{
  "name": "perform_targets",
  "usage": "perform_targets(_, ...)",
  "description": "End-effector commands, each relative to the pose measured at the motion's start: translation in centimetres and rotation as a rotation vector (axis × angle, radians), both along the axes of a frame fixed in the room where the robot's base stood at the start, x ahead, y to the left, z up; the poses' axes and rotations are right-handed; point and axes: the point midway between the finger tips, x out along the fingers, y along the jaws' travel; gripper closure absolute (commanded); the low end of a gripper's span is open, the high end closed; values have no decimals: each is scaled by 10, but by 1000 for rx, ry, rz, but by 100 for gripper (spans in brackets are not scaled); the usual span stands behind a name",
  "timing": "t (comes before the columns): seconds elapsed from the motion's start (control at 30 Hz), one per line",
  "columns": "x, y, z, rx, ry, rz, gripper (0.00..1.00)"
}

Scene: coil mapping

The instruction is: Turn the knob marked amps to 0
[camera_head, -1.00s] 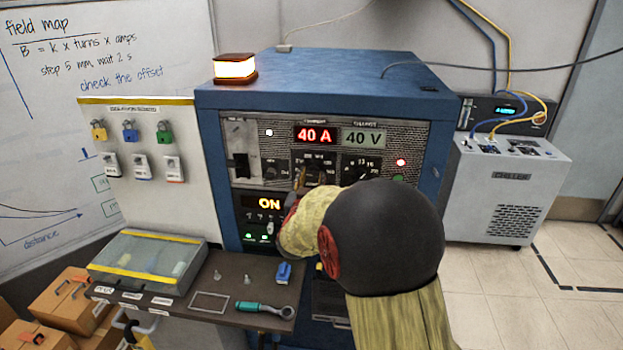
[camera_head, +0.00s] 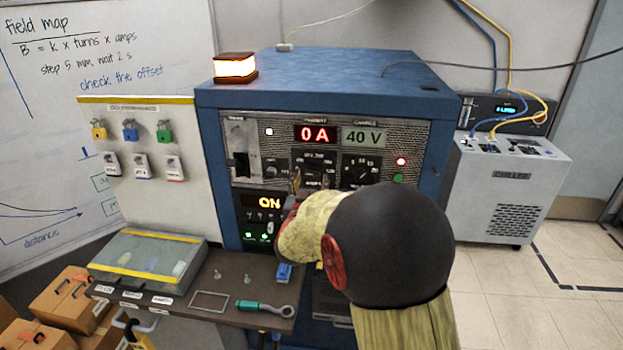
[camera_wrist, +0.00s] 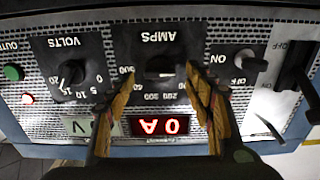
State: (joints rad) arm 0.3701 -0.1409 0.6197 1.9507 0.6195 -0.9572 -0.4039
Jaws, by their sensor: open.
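The dark amps knob (camera_wrist: 160,68) sits on a black plate marked AMPS, upside down in the wrist view. The red display (camera_head: 316,134) reads 0 A in the head view; it also shows in the wrist view (camera_wrist: 160,125). My gripper (camera_wrist: 159,72) is open, its two tan fingers on either side of the knob. I cannot tell whether they touch it. In the head view my gripper (camera_head: 309,184) is in front of the amps plate (camera_head: 315,161), and my arm covers the lower panel.
The volts knob (camera_wrist: 71,74) is beside the amps plate, with a green button (camera_wrist: 12,72) beyond it. A small ON/OFF knob (camera_wrist: 245,60) and a larger switch (camera_wrist: 296,67) are on the other side.

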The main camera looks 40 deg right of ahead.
Motion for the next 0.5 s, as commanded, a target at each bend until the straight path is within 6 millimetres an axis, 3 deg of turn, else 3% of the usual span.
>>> perform_targets(0.3,-41,51,1,-1,-2,4,47)
perform_targets(0.5,-59,71,1,-1,-1,3,47)
